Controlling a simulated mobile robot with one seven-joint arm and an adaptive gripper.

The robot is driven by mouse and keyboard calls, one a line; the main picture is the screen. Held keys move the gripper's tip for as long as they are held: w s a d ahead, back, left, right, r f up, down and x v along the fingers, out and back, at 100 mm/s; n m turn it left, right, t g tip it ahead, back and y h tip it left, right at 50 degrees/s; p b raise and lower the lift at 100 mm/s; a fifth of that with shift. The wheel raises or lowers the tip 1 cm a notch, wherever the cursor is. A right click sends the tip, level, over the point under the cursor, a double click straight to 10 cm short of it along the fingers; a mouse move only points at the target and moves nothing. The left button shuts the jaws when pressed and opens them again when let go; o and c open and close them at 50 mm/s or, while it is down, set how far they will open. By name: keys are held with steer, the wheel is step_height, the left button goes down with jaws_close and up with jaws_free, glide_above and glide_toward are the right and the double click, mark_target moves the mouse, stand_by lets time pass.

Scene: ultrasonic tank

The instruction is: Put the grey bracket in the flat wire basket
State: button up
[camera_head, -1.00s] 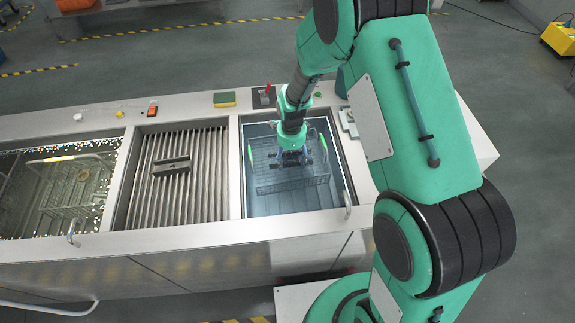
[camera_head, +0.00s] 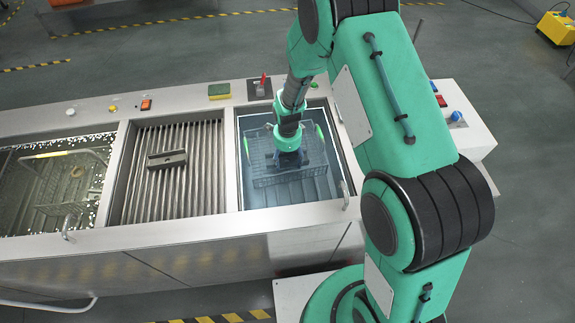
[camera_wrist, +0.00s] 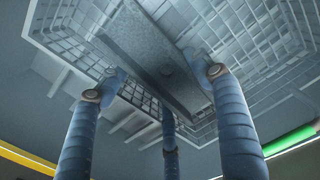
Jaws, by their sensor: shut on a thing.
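My gripper (camera_head: 288,160) reaches down into the right-hand tank, over a wire basket (camera_head: 262,183) with green handle grips. Its blue fingers (camera_wrist: 166,95) show in the wrist view, shut on a grey bracket (camera_wrist: 150,52). The bracket is a flat, speckled plate with a dark round spot, held aslant between the fingertips. The wire mesh of the basket (camera_wrist: 270,65) lies beyond the bracket. I cannot tell whether the bracket touches the mesh. In the head view my gripper mostly hides the bracket.
Another bracket-like piece (camera_head: 167,159) lies on the ribbed middle section (camera_head: 150,200). The left tank (camera_head: 20,215) holds another wire basket (camera_head: 65,205). The tank rim (camera_head: 239,150) surrounds my gripper.

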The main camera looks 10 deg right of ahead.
mark_target(288, 165)
steer(key=shift+f+b, duration=0.4)
steer(key=shift+f, duration=1.45)
steer(key=shift+f, duration=0.15)
steer(key=o, duration=1.6)
step_height(288, 165, up, 12)
steer(key=p, duration=0.2)
steer(key=shift+p, duration=0.3)
steer(key=shift+r, duration=0.2)
